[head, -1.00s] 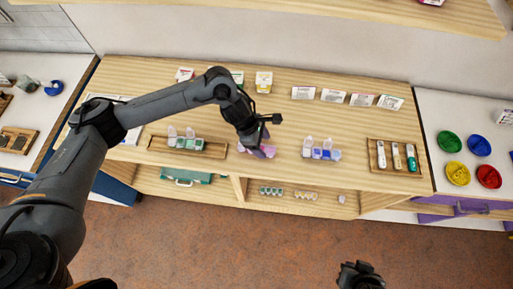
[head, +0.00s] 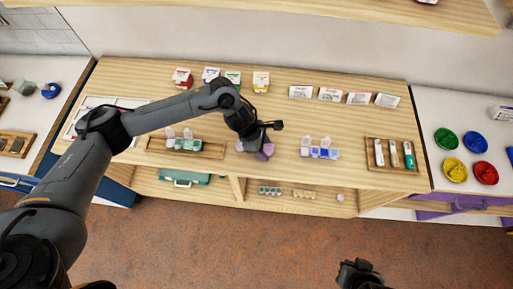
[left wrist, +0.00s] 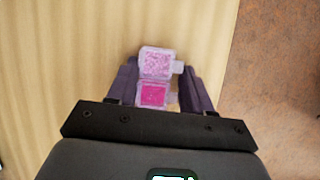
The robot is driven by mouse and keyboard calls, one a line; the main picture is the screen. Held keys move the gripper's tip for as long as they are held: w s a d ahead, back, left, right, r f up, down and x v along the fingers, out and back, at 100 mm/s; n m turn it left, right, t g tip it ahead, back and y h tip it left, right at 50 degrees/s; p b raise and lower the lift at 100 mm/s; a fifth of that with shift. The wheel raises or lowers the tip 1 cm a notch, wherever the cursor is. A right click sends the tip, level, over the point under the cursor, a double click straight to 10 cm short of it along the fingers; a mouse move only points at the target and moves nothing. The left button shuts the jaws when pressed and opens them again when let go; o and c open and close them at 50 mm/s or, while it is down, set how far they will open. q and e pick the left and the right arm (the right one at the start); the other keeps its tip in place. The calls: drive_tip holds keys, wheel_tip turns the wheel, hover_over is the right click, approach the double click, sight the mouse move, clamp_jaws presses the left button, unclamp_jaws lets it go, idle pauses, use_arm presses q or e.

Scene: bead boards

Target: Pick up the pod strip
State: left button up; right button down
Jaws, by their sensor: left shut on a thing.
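A pod strip (left wrist: 157,62) with clear pods holding pink contents shows between the fingers in the left wrist view. My left gripper (left wrist: 158,88) is shut on it. In the head view my left gripper (head: 258,143) is at the front middle of the wooden counter, and purple-pink parts of the strip (head: 264,154) show beside and below the fingers; the rest is hidden. I cannot tell whether the strip still touches the counter. My right gripper (head: 360,274) is at the bottom edge, away from the counter, its jaws unclear.
A pod strip with blue parts (head: 320,152) stands right of my left gripper. A greenish strip (head: 184,143) stands on a wooden tray (head: 213,151) to the left. Another tray (head: 372,160) holds upright items. Small boxes and cards line the back. Counter between is clear.

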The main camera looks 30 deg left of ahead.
use_arm(q)
drive_tip(key=shift+r, duration=0.1)
drive_tip(key=shift+r, duration=0.45)
drive_tip(key=r, duration=0.1)
drive_tip(key=d+r, duration=0.1)
drive_tip(key=r, duration=0.1)
drive_tip(key=shift+r, duration=0.25)
drive_tip(key=s+d+r, duration=0.1)
drive_tip(key=d+r, duration=0.6)
drive_tip(key=d, duration=0.3)
wheel_tip(320, 180, up, 7)
drive_tip(key=p, duration=0.4)
drive_tip(key=shift+s+d+r, duration=0.15)
drive_tip(key=shift+d+r, duration=0.05)
drive_tip(key=shift+d, duration=0.1)
